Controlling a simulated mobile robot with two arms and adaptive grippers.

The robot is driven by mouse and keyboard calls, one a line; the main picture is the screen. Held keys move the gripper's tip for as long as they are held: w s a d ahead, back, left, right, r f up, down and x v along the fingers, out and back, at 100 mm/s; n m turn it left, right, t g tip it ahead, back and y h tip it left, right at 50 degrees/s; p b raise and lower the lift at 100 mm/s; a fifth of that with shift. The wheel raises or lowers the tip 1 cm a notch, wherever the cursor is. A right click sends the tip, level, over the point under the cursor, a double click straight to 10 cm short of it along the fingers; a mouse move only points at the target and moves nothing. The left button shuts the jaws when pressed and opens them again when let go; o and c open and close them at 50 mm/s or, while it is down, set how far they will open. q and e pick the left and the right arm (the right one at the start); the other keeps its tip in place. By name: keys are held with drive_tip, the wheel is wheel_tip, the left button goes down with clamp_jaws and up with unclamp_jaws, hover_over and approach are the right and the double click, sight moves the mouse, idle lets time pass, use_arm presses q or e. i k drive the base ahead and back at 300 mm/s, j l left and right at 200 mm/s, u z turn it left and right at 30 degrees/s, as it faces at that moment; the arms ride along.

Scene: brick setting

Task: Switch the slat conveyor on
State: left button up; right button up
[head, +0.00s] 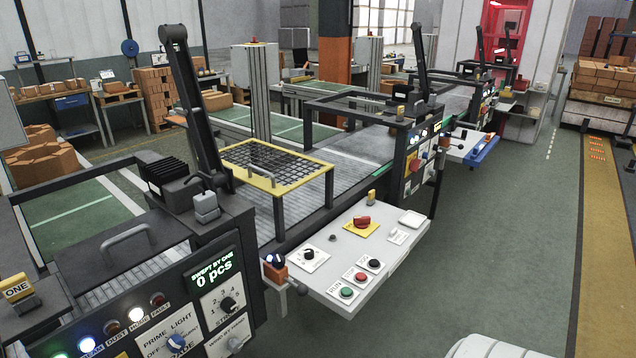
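The slat conveyor (345,178) is a grey slatted belt running from the left foreground towards the back right. Beside it is a white control desk (340,238). The desk carries a green button (346,293) with a label reading RUN, a red button (361,276) and a black button (374,264). Left of these is a black rotary knob (308,254). Behind them a red rotary switch (362,221) stands on a yellow plate, and a small light-coloured switch plate (397,237) lies to its right. Whether the slats move cannot be told. Neither gripper shows.
A yellow-framed mesh guard (277,166) stands over the belt. A dark machine panel (213,272) at front left displays 0 pcs. An orange-and-black device (274,267) sits at the desk's left edge. The grey floor (500,230) right of the desk is clear.

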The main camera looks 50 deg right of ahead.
sight(360, 223)
drive_tip(key=z, duration=1.85)
drive_tip(key=i+l+u, duration=0.15)
drive_tip(key=u, duration=0.55)
drive_tip(key=i+l+u, duration=0.1)
drive_tip(key=l, duration=0.3)
drive_tip(key=i+l+u, duration=0.15)
drive_tip(key=l, duration=0.25)
drive_tip(key=i+l+u, duration=0.1)
drive_tip(key=l, duration=0.3)
drive_tip(key=i+l+u, duration=0.15)
drive_tip(key=l, duration=0.3)
drive_tip(key=i+l+u, duration=0.1)
drive_tip(key=l, duration=0.35)
drive_tip(key=i+l, duration=0.1)
drive_tip(key=l, duration=0.25)
drive_tip(key=i+l, duration=0.1)
drive_tip(key=l, duration=0.25)
